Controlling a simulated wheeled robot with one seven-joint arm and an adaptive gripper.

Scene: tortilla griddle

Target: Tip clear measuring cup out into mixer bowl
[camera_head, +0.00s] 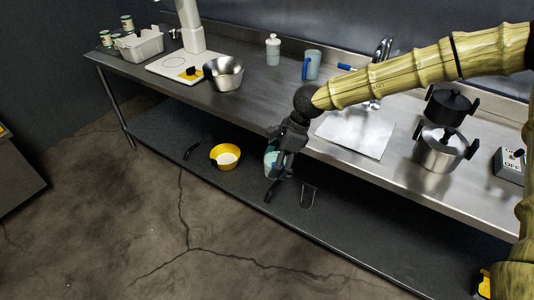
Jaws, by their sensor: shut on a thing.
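My gripper (279,172) is in front of the table's front edge, pointing down, over the lower shelf. It is shut on a clear, bluish measuring cup (269,158), which is mostly hidden behind the fingers. Its contents and tilt cannot be made out. The steel mixer bowl (225,76) sits on the worktop at the upper left, beside the mixer's white base. My gripper and the cup are well to the right of the bowl and nearer the front.
The mixer (190,28) stands behind the bowl. A blue-handled mug (311,65) and a white bottle (273,50) stand at the back. A steel pot (438,155) is at the right. A yellow bowl (224,163) with white contents lies on the lower shelf. The worktop between bowl and gripper is clear.

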